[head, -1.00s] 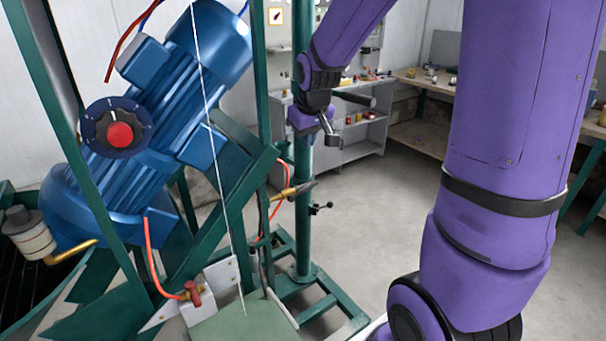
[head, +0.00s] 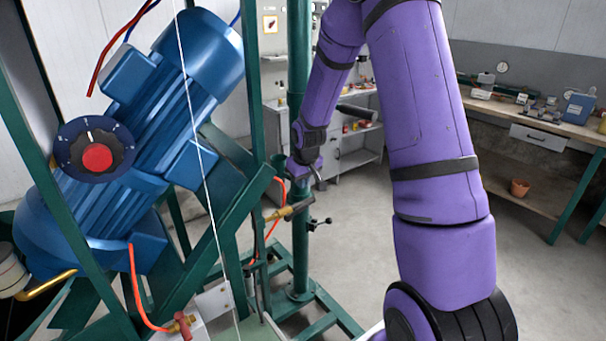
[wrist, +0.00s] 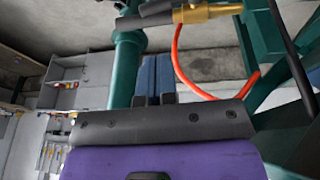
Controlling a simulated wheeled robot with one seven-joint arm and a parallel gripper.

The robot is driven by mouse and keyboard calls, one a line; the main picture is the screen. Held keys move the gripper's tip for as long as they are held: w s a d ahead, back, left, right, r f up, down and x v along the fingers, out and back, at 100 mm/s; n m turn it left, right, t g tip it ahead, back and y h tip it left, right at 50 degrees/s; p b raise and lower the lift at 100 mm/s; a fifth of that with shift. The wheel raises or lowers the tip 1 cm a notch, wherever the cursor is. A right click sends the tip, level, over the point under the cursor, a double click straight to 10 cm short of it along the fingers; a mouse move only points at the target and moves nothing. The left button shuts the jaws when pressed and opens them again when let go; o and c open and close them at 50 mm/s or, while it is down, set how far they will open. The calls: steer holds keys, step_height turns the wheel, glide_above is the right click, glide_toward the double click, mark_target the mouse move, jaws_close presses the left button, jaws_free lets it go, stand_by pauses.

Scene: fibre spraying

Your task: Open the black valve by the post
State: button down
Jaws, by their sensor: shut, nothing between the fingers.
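The black valve handle (head: 300,206) sits on a brass fitting (head: 279,214) beside the green post (head: 300,262) in the head view. An orange hose runs from the fitting. In the wrist view the black handle (wrist: 146,18) and brass body (wrist: 205,12) lie at the top, beyond my fingertips, with the green post (wrist: 124,72) left of the fingers. My gripper (wrist: 154,62) is shut and empty, with its two blue fingers together. In the head view my gripper (head: 318,180) is just above the valve and partly hidden by my wrist. A gap shows between fingertips and handle.
A black clamp lever (head: 320,223) sticks out of the post below the valve. A blue motor (head: 140,140) in a green frame fills the left. A red valve (head: 184,325) is at lower left. Open floor (head: 350,260) lies right of the post.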

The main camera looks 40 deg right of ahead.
mark_target(305, 204)
steer(key=x, duration=0.5)
steer(key=s+x, duration=0.1)
steer(key=x, duration=0.2)
steer(key=shift+d, duration=0.25)
steer(key=shift+f, duration=0.2)
steer(key=shift+w+d+f, duration=0.1)
steer(key=shift+d+f, duration=0.55)
steer(key=shift+f, duration=0.1)
steer(key=shift+r, duration=0.2)
